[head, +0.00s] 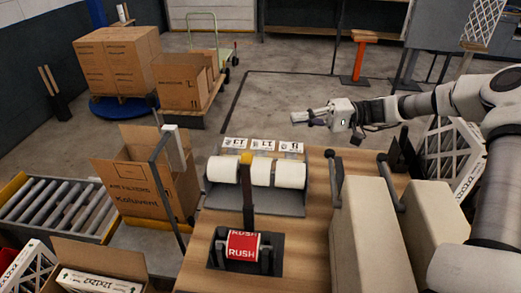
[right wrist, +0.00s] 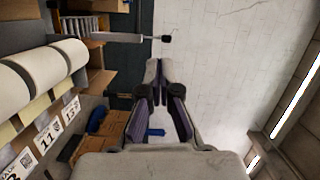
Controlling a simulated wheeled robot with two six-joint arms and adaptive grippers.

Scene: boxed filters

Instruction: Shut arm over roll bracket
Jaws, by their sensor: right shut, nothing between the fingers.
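A red roll printed RUSH (head: 243,245) sits in a dark bracket (head: 215,258) on the wooden bench top, near the bottom of the head view. A dark arm (head: 248,205) with a yellow end (head: 247,158) stands upright at the bracket, in front of the white rolls. It is raised, not lying over the red roll. My right gripper (head: 305,117) is above and beyond the bench's far edge, to the right of the arm and well apart from it. Its fingers are shut and empty, also in the right wrist view (right wrist: 158,68). My left gripper is not in view.
Several white rolls (head: 290,174) lie in a grey holder behind the bracket, with label cards (head: 264,144) beyond. Two cream blocks with black handles (head: 376,240) stand at right. A thin post (head: 160,150) and an open carton (head: 140,185) stand left. Air around my right gripper is clear.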

